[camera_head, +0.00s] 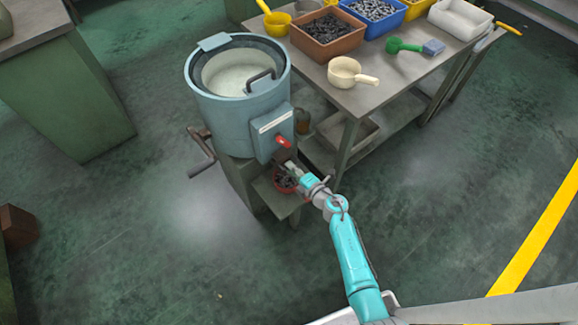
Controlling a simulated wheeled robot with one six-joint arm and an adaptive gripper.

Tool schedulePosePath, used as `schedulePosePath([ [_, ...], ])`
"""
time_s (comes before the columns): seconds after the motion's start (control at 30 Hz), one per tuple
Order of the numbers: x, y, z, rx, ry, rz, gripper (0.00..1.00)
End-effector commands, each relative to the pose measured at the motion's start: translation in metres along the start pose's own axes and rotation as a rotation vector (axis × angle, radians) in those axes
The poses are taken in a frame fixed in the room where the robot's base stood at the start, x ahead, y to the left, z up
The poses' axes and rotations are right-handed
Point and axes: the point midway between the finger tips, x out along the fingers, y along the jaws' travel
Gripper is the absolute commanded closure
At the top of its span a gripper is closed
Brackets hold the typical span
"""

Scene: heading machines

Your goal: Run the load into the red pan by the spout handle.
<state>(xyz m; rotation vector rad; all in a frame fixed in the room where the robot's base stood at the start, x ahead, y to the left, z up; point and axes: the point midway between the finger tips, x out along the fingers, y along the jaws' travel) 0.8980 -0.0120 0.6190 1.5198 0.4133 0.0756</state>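The machine is a blue-grey drum (222,110) with a pale inner bowl that looks empty. A red knob (283,141) sticks out low on its front box, and may be the spout handle. The red pan (277,188) is on a small shelf below the front box and holds dark pieces (287,181). My gripper (289,168) is in front of the machine, just below the red knob and over the pan's upper right side. It partly hides the pan and the spout area. Its fingers are too small to tell whether they grip anything.
A workbench (365,97) stands at the right with a brown bin (328,50), a blue bin (372,35), a cream scoop (345,73) and a green brush (404,46). A crank (201,165) juts from the machine's left. A green cabinet (65,100) stands farther left. The floor in front is mostly open.

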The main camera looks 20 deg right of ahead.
Motion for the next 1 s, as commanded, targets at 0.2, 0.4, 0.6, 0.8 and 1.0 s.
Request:
schedulePosePath([
  [0.2, 0.018, 0.000, -0.001, 0.001, 0.001, 0.000, 0.77],
  [0.4, 0.020, 0.000, 0.000, 0.001, 0.000, -0.001, 0.77],
  [0.6, 0.020, 0.000, 0.000, 0.001, 0.000, -0.001, 0.92],
  [0.8, 0.020, -0.001, 0.000, 0.001, 0.000, -0.001, 1.00],
  [1.0, 0.029, 0.002, 0.001, 0.000, 0.000, 0.001, 1.00],
])
